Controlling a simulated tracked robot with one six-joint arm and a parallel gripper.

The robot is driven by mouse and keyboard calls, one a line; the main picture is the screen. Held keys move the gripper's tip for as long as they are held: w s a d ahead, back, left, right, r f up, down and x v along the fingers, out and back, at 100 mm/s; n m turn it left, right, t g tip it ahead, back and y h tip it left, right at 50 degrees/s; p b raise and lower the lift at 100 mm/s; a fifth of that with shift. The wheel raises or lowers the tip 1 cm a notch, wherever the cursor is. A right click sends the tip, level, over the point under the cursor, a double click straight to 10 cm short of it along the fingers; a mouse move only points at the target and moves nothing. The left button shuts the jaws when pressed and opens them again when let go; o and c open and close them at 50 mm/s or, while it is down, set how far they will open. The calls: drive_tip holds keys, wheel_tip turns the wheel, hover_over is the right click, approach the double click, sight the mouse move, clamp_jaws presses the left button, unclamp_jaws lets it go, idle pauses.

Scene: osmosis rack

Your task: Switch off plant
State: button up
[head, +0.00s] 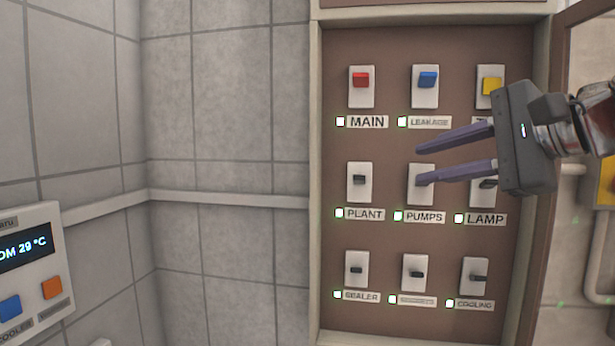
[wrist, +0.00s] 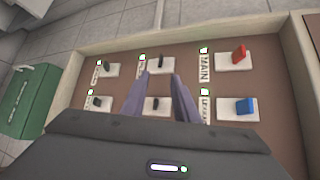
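The PLANT switch (head: 359,181) is a black toggle on a white plate, in the left column and middle row of the brown panel. Its PLANT label (head: 363,214) has a small lit indicator (head: 339,213) to the left. In the wrist view the PLANT switch (wrist: 160,63) shows just beyond the fingertips. My gripper (head: 419,166) is open and empty, with two purple fingers pointing left in the head view. The fingers are in front of the PUMPS switch (head: 421,191) and partly hide it. The fingers also show in the wrist view (wrist: 160,78). Contact with any switch is not visible.
The MAIN switch (head: 361,86) is red and the LEAKAGE switch (head: 425,86) blue. A yellow switch (head: 490,87) is partly hidden by my gripper. The cabinet frame (head: 316,180) edges the panel. A temperature display box (head: 30,270) hangs at left. A green box (wrist: 30,102) shows in the wrist view.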

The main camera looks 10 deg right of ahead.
sight(364, 178)
drive_tip(key=shift+r, duration=0.1)
idle(0.3)
drive_tip(key=shift+x, duration=6.95)
drive_tip(key=shift+r, duration=0.1)
drive_tip(key=shift+c, duration=0.2)
clamp_jaws()
